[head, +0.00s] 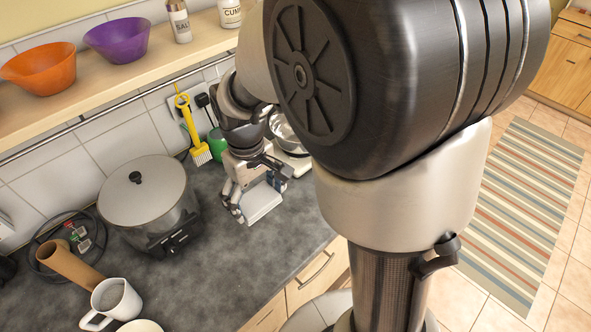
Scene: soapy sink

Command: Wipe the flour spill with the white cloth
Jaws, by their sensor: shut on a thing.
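My gripper (252,190) is low over the dark grey countertop, between the slow cooker and my own arm. It is shut on a flat white thing that looks like the white cloth (263,204). The cloth is at or just above the counter; I cannot tell whether it touches. I cannot make out the flour spill; it may be hidden under the cloth or behind my arm.
A slow cooker (147,200) stands left of the gripper. A yellow brush (194,130) hangs behind. A metal bowl (285,135) is partly hidden by my arm. Counter (215,265) in front is clear.

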